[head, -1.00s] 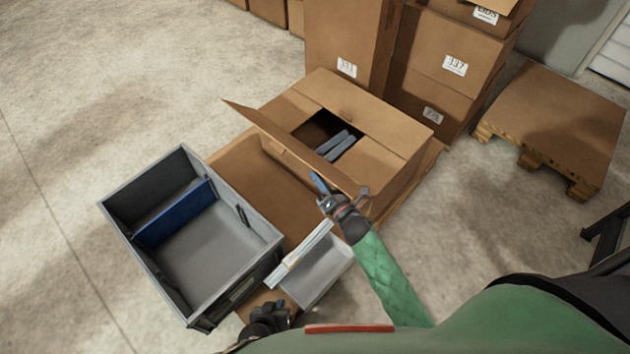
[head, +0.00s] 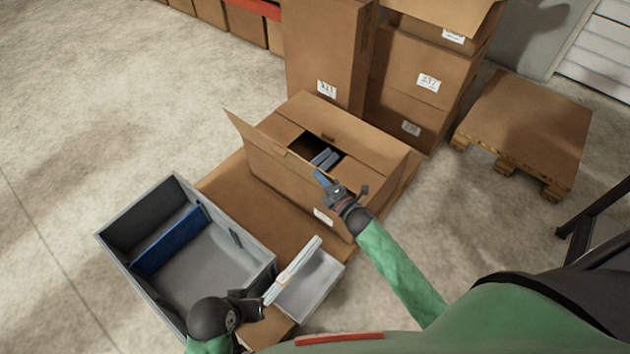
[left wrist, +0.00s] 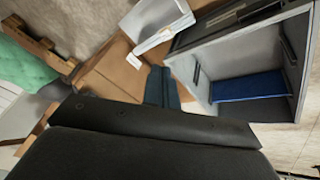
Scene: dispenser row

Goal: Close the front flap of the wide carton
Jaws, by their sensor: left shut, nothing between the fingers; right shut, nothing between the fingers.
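The wide brown carton (head: 275,170) stands on a pallet in the middle of the head view. Its back flap (head: 335,115) lies folded inward. Its front flap (head: 243,128) stands raised at its left end, while its right part is hard to separate from the carton and my gripper. Grey items (head: 326,159) show through the remaining opening. My right gripper (head: 321,178) is shut and empty at the carton's front right, over the front edge; whether it touches the flap is unclear. My left gripper (head: 258,297) is shut and empty beside the white tray, its fingers (left wrist: 161,87) also in the left wrist view.
A grey crate (head: 115,238) with a blue divider stands left. A white tray (head: 312,290) with a flat pack sits front centre. Tall cartons (head: 325,50) stand close behind the wide carton. A carton-topped pallet (head: 530,120) is at right; floor at left is clear.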

